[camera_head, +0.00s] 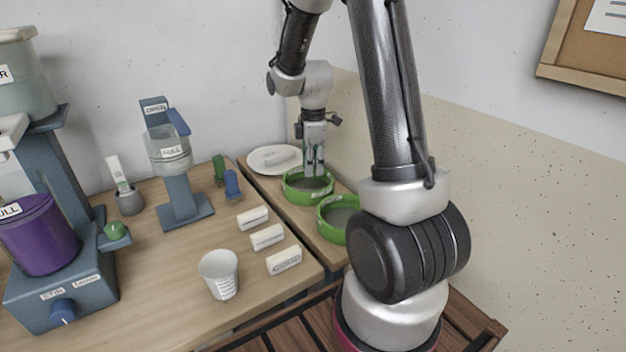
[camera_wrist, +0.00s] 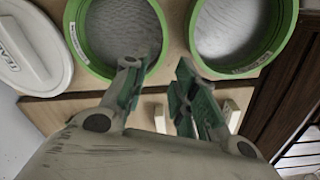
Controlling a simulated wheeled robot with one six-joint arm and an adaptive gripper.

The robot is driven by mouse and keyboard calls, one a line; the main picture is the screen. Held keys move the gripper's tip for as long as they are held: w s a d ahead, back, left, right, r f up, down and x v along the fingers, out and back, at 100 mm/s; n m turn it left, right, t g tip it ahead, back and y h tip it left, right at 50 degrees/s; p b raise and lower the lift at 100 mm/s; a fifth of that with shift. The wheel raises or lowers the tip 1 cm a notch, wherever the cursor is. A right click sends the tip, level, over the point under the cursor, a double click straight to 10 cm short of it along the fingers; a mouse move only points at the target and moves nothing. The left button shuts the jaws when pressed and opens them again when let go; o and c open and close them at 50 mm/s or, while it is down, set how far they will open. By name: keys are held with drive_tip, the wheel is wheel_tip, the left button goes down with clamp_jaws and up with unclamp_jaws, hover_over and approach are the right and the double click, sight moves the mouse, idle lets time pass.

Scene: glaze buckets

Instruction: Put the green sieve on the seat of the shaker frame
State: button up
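Two round green sieves with grey mesh lie on a narrow wooden shelf (camera_head: 328,250). The far sieve (camera_head: 292,193) is beside a white lid and also shows at upper left in the wrist view (camera_wrist: 78,48). The near sieve (camera_head: 325,222) is partly hidden by my arm and shows at upper right in the wrist view (camera_wrist: 205,62). My gripper (camera_head: 315,168) points down over the far sieve. In the wrist view its fingers (camera_wrist: 158,70) are apart with nothing between them. I cannot clearly identify the shaker frame or its seat.
A white lid (camera_head: 262,160) lies behind the sieves. The table (camera_head: 165,270) holds white blocks (camera_head: 267,237), a white cup (camera_head: 219,274), a blue stand (camera_head: 184,205) with a clear container, and a blue machine (camera_head: 85,295) with a purple bucket (camera_head: 38,235). Dark slats (camera_head: 290,325) lie in front.

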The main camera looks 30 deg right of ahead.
drive_tip(key=s+a+r+m+t, duration=0.2)
drive_tip(key=s+r+m, duration=0.4)
drive_tip(key=s+r, duration=0.3)
drive_tip(key=s+a+r+m+t, duration=0.2)
drive_tip(key=s+a+r+m, duration=0.1)
drive_tip(key=s+r+m, duration=0.4)
drive_tip(key=s+r, duration=0.3)
drive_tip(key=s, duration=0.3)
drive_tip(key=shift+r, duration=0.15)
drive_tip(key=shift+o, duration=0.5)
drive_tip(key=shift+s+m, duration=0.3)
drive_tip(key=shift+m, duration=0.1)
drive_tip(key=m+g, duration=0.5)
drive_tip(key=m, duration=1.4)
hover_over(313, 203)
wheel_tip(313, 203, down, 22)
drive_tip(key=m, duration=0.2)
drive_tip(key=shift+w+d+f+m+t, duration=0.1)
drive_tip(key=shift+w+f+m+t, duration=0.1)
drive_tip(key=shift+w+m+t, duration=0.15)
drive_tip(key=shift+s+f, duration=0.1)
drive_tip(key=shift+f, duration=0.1)
drive_tip(key=shift+m, duration=0.25)
wheel_tip(313, 203, down, 7)
drive_tip(key=shift+s+f, duration=0.1)
drive_tip(key=shift+f, duration=0.1)
